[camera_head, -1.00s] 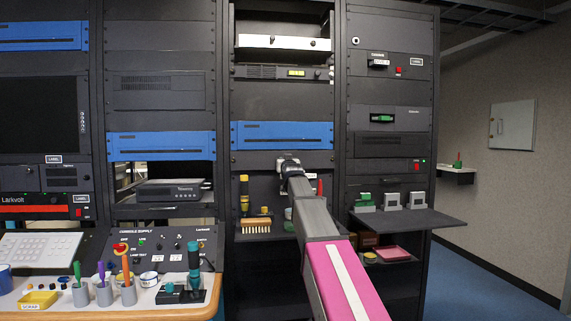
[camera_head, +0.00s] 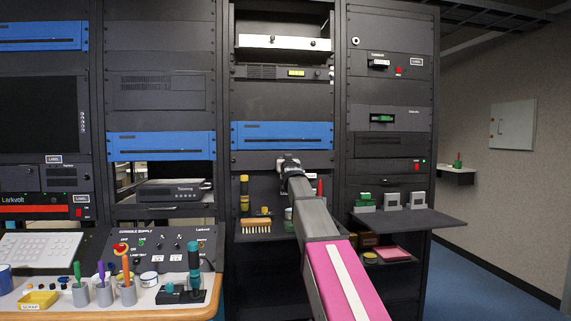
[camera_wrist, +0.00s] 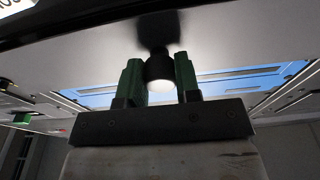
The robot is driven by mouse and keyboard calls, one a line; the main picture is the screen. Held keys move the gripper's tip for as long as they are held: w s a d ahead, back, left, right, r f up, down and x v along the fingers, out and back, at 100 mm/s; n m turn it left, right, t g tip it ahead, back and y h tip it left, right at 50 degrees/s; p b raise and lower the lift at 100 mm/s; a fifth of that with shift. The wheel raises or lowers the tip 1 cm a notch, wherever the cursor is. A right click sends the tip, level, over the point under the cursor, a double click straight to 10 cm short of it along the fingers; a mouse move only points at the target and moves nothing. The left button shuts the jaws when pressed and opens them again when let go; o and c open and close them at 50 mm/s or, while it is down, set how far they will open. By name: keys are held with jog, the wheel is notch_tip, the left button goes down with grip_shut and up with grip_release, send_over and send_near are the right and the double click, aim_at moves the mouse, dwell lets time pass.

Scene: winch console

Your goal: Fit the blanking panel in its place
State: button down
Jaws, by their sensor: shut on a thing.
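The blanking panel seems to be the dark grey strip (camera_head: 256,160) just below the blue panel in the third rack bay. In the wrist view its broad grey face (camera_wrist: 205,62) spans the top, with a black knob (camera_wrist: 158,68) standing out from it. My gripper (camera_head: 288,161) is at the front of this strip. In the wrist view the green fingers of my gripper (camera_wrist: 159,82) are shut on the knob, one on each side. My wrist hides part of the strip in the head view. I cannot tell whether the panel sits flush in the rack.
The blue panel (camera_head: 282,136) is directly above. Below, a shelf (camera_head: 256,236) holds a brush (camera_head: 256,226) and a yellow-black bottle (camera_head: 244,187). A shelf (camera_head: 425,219) with small devices juts out at the right. The cluttered console desk (camera_head: 130,310) is at the left.

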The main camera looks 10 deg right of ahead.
jog(key=shift+w, duration=1.35)
dwell(0.3)
grip_release()
jog(key=shift+s, duration=0.2)
dwell(0.3)
jog(key=s, duration=0.8)
jog(key=shift+s, duration=0.3)
dwell(1.5)
dwell(0.3)
